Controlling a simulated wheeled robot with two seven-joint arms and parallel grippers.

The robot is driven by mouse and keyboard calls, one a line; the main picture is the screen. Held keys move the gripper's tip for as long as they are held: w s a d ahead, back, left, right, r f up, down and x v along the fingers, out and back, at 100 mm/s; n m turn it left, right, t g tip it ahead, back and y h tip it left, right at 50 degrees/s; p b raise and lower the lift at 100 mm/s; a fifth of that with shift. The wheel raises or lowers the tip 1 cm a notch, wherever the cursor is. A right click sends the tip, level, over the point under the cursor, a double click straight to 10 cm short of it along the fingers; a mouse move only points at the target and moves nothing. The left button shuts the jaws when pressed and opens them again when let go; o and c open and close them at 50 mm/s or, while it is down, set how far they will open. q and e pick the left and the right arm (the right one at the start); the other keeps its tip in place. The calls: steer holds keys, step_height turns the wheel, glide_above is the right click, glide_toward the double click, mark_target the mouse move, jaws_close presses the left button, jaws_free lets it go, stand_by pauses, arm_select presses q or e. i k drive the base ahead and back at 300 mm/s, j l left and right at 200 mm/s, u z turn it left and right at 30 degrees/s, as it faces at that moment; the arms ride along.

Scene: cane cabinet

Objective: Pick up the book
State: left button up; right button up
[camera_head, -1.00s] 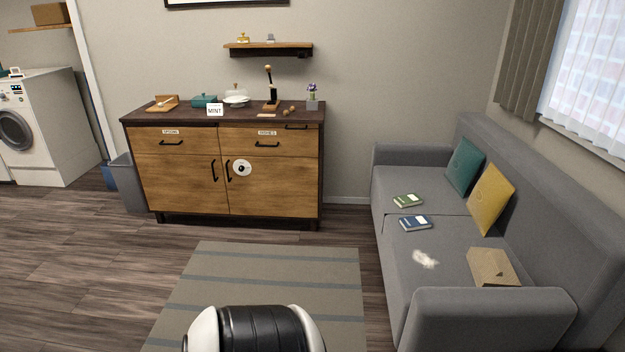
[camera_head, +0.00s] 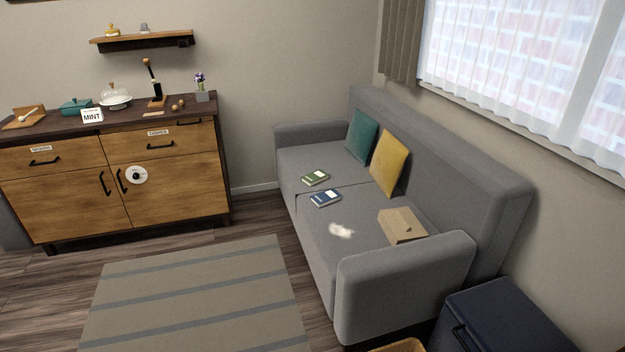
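Two books lie flat on the seat of the grey sofa (camera_head: 300,160). The green book (camera_head: 315,178) is farther back, and the blue book (camera_head: 326,198) lies just in front of it, apart from it. Both have a pale label on the cover. I cannot tell which of the two the task names. Neither of my grippers shows in the head view.
A tan box (camera_head: 402,226), a whitish patch (camera_head: 341,230), a teal cushion (camera_head: 361,136) and a yellow cushion (camera_head: 389,163) are on the sofa. A dark chest (camera_head: 505,318) stands at its near end. The striped rug (camera_head: 190,295) is clear.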

mark_target(314, 178)
steer(key=z, duration=0.45)
steer(key=i+j+z, duration=0.4)
steer(key=j+z, duration=0.2)
steer(key=i+j+z, duration=0.3)
steer(key=k, duration=0.1)
